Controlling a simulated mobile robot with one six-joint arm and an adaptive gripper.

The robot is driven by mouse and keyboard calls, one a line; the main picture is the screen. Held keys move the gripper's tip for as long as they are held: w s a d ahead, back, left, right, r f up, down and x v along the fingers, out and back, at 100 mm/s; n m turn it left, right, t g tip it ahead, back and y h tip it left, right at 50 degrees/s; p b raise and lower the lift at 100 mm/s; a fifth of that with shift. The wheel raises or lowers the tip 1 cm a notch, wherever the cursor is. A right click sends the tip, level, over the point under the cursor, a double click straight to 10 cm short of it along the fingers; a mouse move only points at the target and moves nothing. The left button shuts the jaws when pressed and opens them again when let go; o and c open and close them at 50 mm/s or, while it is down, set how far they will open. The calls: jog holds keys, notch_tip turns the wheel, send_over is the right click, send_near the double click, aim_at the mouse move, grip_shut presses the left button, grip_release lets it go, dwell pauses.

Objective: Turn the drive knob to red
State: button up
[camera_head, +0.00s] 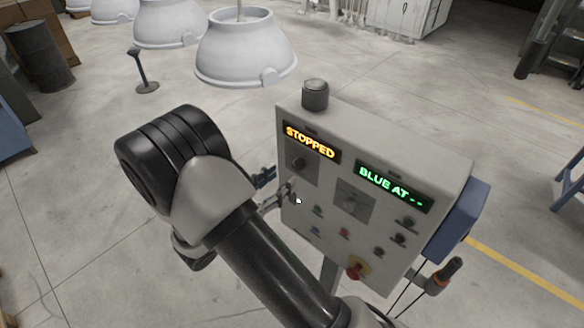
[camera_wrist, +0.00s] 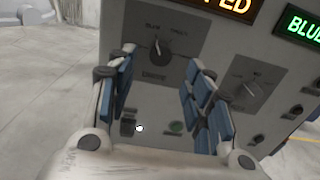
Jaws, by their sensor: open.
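The left knob (camera_head: 299,163) sits below an amber display reading STOPPED. The right knob (camera_head: 351,203) sits below a green display reading BLUE AT --. In the wrist view the left knob (camera_wrist: 160,46) has small labels above it, one seeming to read BLUE. Its pointer is near upright. Which knob is the drive knob is not legible. My gripper (camera_wrist: 160,66) is open and empty, its blue-padded fingers either side of the space below the left knob, apparently not touching it. In the head view my gripper (camera_head: 284,188) is at the panel's left edge.
A red mushroom button (camera_head: 356,268) and several small buttons are lower on the panel. A dark cylinder (camera_head: 315,94) stands on its top. A blue box (camera_head: 462,220) is on the panel's right side. Open floor lies left.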

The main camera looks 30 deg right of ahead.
aim_at(296, 168)
jog(key=x, duration=0.6)
jog(key=shift+p, duration=0.3)
jog(key=shift+a, duration=0.1)
jog(key=shift+c, duration=0.2)
jog(key=c, duration=1)
jog(key=n+p, duration=0.3)
jog(key=n, duration=0.3)
jog(key=shift+s, duration=0.1)
jog(key=n+p, duration=0.2)
jog(key=n, duration=0.3)
jog(key=shift+n, duration=0.4)
